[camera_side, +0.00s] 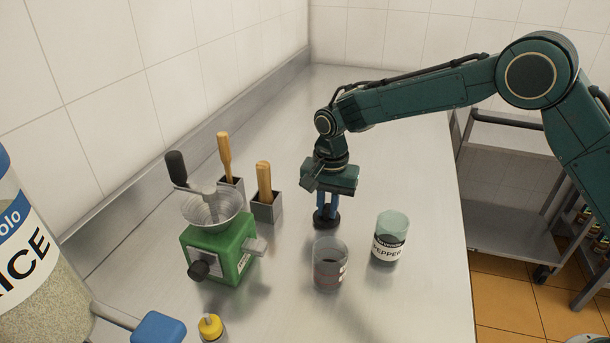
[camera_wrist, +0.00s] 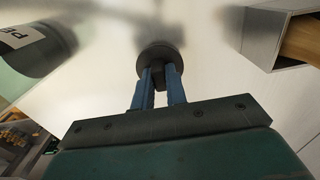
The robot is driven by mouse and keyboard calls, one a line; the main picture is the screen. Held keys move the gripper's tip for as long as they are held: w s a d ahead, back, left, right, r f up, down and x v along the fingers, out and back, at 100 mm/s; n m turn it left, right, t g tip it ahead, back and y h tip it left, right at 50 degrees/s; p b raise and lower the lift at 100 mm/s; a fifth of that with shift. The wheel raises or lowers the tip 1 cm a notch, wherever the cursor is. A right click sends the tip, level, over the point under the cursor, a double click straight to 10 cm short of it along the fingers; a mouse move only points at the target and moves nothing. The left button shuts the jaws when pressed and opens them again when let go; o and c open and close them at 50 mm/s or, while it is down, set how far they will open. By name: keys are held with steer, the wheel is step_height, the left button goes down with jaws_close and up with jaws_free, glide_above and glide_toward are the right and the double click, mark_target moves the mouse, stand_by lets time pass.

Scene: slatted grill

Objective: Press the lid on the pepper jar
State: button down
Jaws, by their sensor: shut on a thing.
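My gripper (camera_side: 326,205) points down over the steel counter, its blue fingers shut on a round black lid (camera_side: 326,218). In the wrist view the lid (camera_wrist: 160,54) sits at the tips of the fingers (camera_wrist: 161,78). The pepper jar (camera_side: 388,240), greenish glass with a white "PEPPER" label, stands upright to the right of the lid and nearer the side camera, apart from it. Part of the jar (camera_wrist: 28,52) shows at the upper left of the wrist view. Whether the lid touches the counter is hard to tell.
A green grinder (camera_side: 222,252), two holders with wooden handles (camera_side: 265,208), a yellow-capped bottle (camera_side: 210,327) and a large rice jar (camera_side: 30,260) stand to the left. The counter behind is clear.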

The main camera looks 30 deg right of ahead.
steer(key=shift+s+r, duration=0.15)
steer(key=shift+r, duration=1.3)
steer(key=shift+r, duration=0.1)
steer(key=shift+s+d+r+n, duration=0.2)
steer(key=shift+s+r+n, duration=0.25)
steer(key=shift+r+n, duration=0.25)
steer(key=s+d+r+n, duration=0.2)
steer(key=s+r+n, duration=0.4)
steer(key=n, duration=0.2)
steer(key=s+d+r+n, duration=0.2)
steer(key=s+r+n, duration=0.4)
steer(key=r+n, duration=0.1)
steer(key=shift+s+d+n, duration=0.4)
steer(key=shift+n, duration=0.4)
steer(key=shift+r, duration=0.1)
steer(key=shift+f, duration=0.2)
step_height(320, 180, down, 7)
steer(key=shift+r, duration=0.2)
